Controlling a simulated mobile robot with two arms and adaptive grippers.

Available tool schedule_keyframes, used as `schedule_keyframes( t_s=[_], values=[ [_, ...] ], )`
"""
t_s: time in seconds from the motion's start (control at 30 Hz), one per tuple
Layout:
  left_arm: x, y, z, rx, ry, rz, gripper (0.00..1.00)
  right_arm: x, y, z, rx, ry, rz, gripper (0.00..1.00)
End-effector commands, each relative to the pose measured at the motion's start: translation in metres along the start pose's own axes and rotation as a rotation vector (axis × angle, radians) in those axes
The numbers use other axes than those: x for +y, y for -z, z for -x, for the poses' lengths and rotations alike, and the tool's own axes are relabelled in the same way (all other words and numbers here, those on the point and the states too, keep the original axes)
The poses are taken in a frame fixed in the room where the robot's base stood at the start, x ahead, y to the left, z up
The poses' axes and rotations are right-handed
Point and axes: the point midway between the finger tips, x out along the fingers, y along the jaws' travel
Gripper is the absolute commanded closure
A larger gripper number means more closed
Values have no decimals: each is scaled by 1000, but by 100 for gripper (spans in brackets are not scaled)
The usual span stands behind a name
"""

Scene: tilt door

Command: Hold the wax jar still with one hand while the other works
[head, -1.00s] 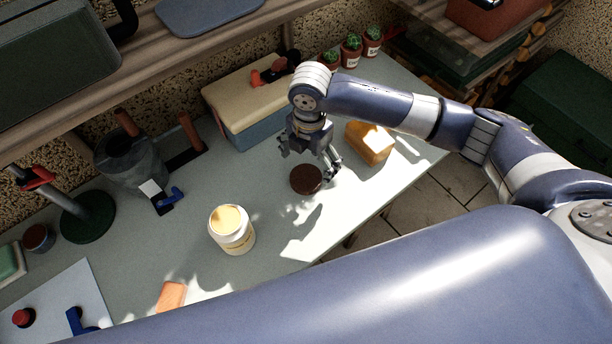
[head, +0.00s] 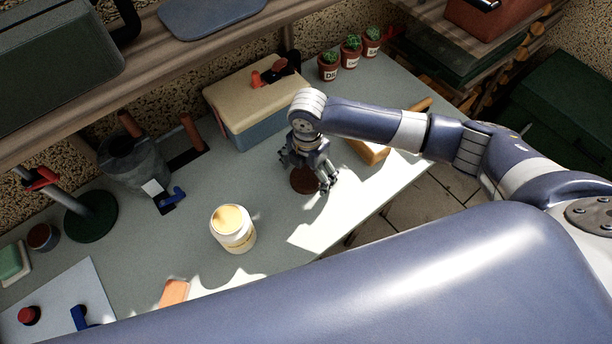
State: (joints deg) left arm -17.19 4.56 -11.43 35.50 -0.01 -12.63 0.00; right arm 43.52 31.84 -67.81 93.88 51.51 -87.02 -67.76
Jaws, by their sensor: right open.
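The wax jar (head: 234,233) is white with a pale yellow top surface and stands upright and open on the bench, left of centre. No gripper touches it. A round dark brown disc (head: 304,181), which looks like a lid, lies on the bench to the right of the jar. My right gripper (head: 307,178) is open, pointing down over the disc, its fingers at the disc's sides and partly hiding it. I cannot tell whether the fingers touch it. My left gripper is not visible; a large arm link of mine fills the lower right.
A cream and blue box (head: 250,105) stands behind the gripper, and an orange-brown block (head: 367,152) lies to its right. A grey bucket (head: 135,165) and a green-based stand (head: 90,215) are at the left. An orange block (head: 174,292) lies in front of the jar.

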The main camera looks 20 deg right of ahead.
Motion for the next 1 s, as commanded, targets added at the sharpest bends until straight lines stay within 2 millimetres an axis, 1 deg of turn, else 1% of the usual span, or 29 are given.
schedule_keyframes(
  t_s=[0.03,0.1,0.17,0.2,0.23,0.6,0.73,0.87,0.97,1.0],
  values=[
    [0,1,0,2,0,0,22,0,0,0,0,0,0,12],
    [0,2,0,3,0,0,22,0,0,0,0,0,0,27],
    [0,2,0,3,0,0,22,0,0,0,0,0,0,36],
    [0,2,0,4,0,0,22,0,0,0,0,0,0,43],
    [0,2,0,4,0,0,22,0,0,0,0,0,0,45],
    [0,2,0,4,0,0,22,0,0,1,0,0,0,46],
    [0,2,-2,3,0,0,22,1,0,5,0,-2,0,46],
    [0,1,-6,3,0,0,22,1,-1,16,0,-4,0,46],
    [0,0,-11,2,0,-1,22,2,-1,33,-1,-6,1,46],
    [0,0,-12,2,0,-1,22,-4,2,35,2,-1,2,46]
  ],
)
